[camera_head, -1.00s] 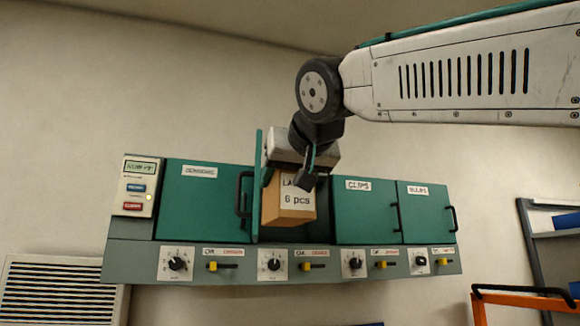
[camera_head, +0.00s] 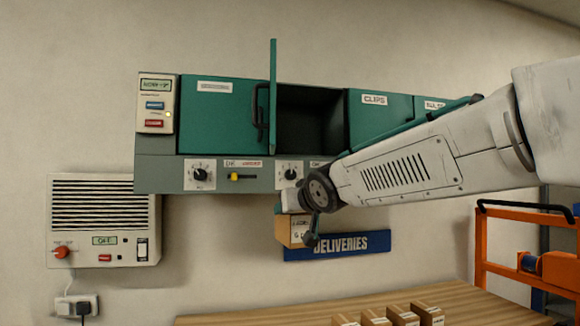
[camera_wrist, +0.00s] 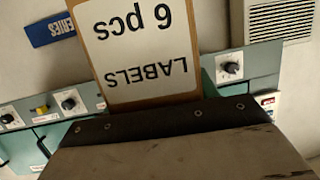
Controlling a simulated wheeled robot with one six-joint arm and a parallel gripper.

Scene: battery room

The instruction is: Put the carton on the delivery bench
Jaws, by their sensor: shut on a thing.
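My gripper (camera_head: 301,213) is shut on a small brown carton (camera_head: 291,231) with a white label. In the wrist view the carton (camera_wrist: 150,98) shows its label upside down, reading "LABELS 6 pcs". The carton hangs in the air below the green cabinet, in front of the left end of the blue "DELIVERIES" sign (camera_head: 350,244). The wooden delivery bench (camera_head: 470,304) is at the bottom of the head view, below the carton and apart from it. Part of the carton is hidden by my gripper.
Several cartons (camera_head: 403,315) stand on the bench at the bottom edge. The cabinet compartment (camera_head: 308,121) is empty, its green door (camera_head: 273,98) swung out. A white wall unit (camera_head: 103,215) hangs left. An orange frame (camera_head: 525,252) stands right of the bench.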

